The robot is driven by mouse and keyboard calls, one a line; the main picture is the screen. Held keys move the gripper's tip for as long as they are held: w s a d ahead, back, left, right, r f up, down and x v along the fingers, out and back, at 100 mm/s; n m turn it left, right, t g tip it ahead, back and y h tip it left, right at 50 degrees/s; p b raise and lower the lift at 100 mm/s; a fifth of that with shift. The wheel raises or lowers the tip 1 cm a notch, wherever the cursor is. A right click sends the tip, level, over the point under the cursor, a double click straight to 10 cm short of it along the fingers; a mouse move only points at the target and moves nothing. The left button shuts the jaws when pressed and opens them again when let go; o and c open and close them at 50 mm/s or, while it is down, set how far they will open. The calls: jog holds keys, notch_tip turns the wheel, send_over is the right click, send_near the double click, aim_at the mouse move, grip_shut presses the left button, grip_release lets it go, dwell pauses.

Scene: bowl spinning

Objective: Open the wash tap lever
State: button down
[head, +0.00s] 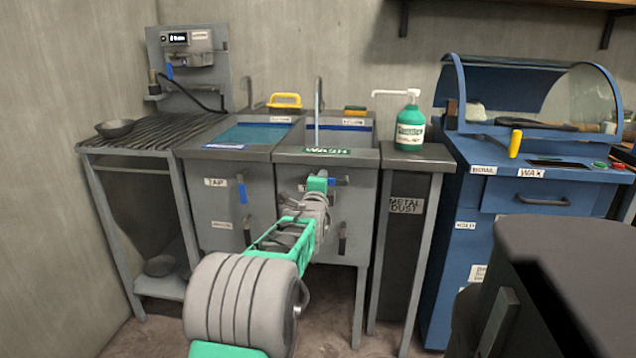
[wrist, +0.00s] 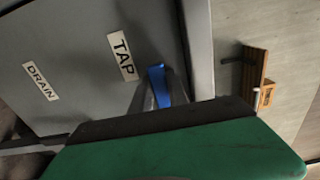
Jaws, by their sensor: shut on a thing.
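The wash sink (head: 365,158) is the right-hand basin, marked WASH on its front rim. My gripper (head: 327,184) is at its front panel, shut on the blue wash tap lever. In the wrist view the lever's blue end (wrist: 157,75) shows between my fingers (wrist: 163,95), beside the TAP label (wrist: 123,56). In the head view the lever seems to lie sideways, partly hidden by my gripper. A pale vertical streak (head: 317,118) below the wash spout (head: 318,82) looks like running water.
The left basin (head: 250,135) has its own blue lever (head: 242,192), hanging down. A drain handle (head: 342,238) sits below my gripper. A green soap bottle (head: 410,127) stands right of the sink. A bowl (head: 115,128) rests on the left rack. A blue machine (head: 450,225) stands at right.

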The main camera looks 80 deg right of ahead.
jog(key=c, duration=1.3)
grip_release()
jog(key=a+p, duration=0.1)
jog(key=a, duration=0.7)
jog(key=shift+s+p, duration=0.1)
jog(key=shift+p, duration=0.3)
